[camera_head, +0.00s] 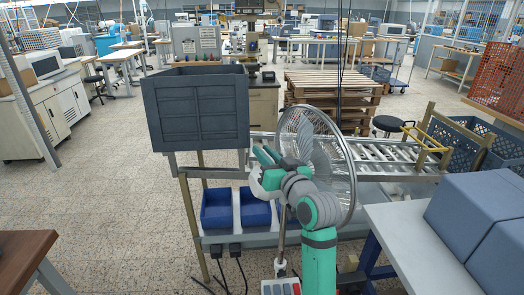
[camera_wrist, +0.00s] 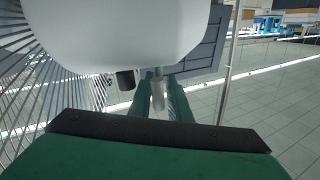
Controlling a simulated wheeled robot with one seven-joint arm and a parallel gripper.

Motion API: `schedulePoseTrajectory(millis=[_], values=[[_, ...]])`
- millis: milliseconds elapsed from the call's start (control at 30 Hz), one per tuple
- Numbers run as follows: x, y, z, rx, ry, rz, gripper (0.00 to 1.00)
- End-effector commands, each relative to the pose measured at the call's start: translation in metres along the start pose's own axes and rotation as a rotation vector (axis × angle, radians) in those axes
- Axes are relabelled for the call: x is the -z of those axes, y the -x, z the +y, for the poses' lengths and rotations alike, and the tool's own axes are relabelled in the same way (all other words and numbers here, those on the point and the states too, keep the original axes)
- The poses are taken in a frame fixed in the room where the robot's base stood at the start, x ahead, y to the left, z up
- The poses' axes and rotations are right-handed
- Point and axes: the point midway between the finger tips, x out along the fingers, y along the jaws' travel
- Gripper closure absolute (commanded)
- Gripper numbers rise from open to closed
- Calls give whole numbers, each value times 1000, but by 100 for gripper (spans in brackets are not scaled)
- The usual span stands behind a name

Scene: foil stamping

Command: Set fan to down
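The standing fan has a round metal wire cage (camera_head: 340,150) and looks roughly upright, tilted a little. Its cage (camera_wrist: 40,75) fills the left of the wrist view, and its white rounded motor housing (camera_wrist: 125,30) fills the top. A thin grey pin (camera_wrist: 158,95) hangs below the housing, with a short black knob (camera_wrist: 125,80) left of it. My gripper (camera_wrist: 160,80) has its green fingers on either side of the pin. I cannot tell whether they press on it. In the head view my gripper (camera_head: 268,155) is at the back of the fan, partly hiding the housing.
A dark grey crate (camera_head: 197,108) stands on a rack left of the fan, with blue bins (camera_head: 222,208) below. A roller conveyor (camera_head: 385,155) runs behind the fan. A table with grey boxes (camera_head: 475,215) is at right. Open floor (camera_head: 120,190) lies left.

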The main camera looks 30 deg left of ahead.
Motion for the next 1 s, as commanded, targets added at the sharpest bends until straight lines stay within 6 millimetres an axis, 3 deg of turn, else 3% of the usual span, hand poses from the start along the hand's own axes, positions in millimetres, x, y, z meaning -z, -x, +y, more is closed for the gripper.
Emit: schedulePoseTrajectory(millis=[200,500,567,600,767,1000], values=[[0,-15,1,-1,0,0,83],[0,-16,2,-3,0,1,83],[0,-16,2,-3,0,1,97],[0,-16,2,-3,0,1,100],[1,-16,3,-3,-4,1,100],[20,-15,36,-6,-204,3,100]])
